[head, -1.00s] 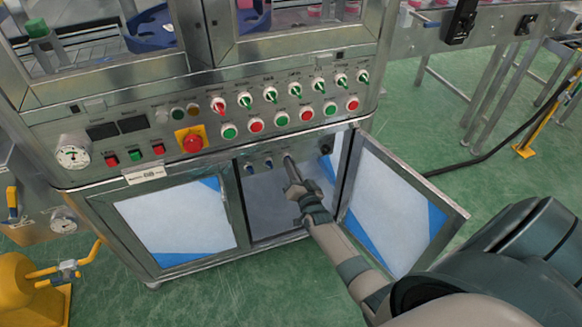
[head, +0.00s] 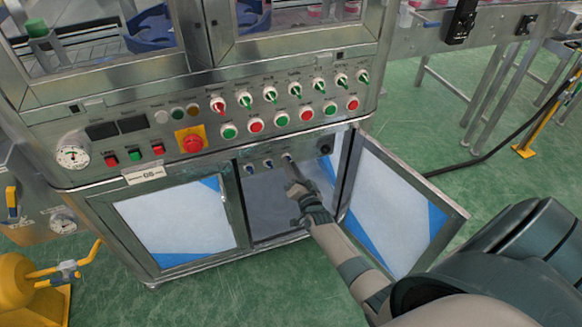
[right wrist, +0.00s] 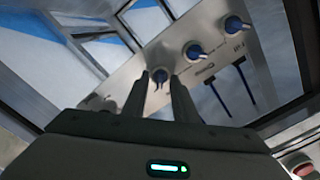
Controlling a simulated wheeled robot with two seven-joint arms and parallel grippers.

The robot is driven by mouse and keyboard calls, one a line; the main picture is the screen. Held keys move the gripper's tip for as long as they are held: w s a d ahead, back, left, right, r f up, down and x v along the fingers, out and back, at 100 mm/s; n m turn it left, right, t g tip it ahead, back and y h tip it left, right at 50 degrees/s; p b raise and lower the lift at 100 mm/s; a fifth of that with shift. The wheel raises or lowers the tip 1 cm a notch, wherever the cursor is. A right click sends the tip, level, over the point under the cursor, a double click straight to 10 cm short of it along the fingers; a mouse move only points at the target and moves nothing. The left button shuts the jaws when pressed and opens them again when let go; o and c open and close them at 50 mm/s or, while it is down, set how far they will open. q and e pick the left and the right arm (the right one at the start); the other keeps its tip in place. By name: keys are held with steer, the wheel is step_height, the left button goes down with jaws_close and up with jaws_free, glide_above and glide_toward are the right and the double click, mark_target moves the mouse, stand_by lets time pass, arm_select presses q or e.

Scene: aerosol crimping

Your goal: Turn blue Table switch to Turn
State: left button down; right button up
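Three blue knobs sit in a row on a grey panel inside the open cabinet. In the head view they are the left knob (head: 249,168), the middle knob (head: 268,163) and the right knob (head: 287,156). Their labels are too small to read. My right gripper (head: 290,164) points at the right knob from just below and in front. In the right wrist view that knob (right wrist: 158,75) appears between the two parted fingertips. I cannot tell whether they touch it. The other knobs (right wrist: 195,50) are clear of the fingers. My left gripper is not in view.
The cabinet's right door (head: 398,205) stands open beside my right arm; the left door (head: 178,222) is shut. Above the opening are rows of green and red switches and a red emergency button (head: 191,140). The green floor at right is mostly clear.

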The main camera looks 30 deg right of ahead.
steer(key=shift+s, duration=0.1)
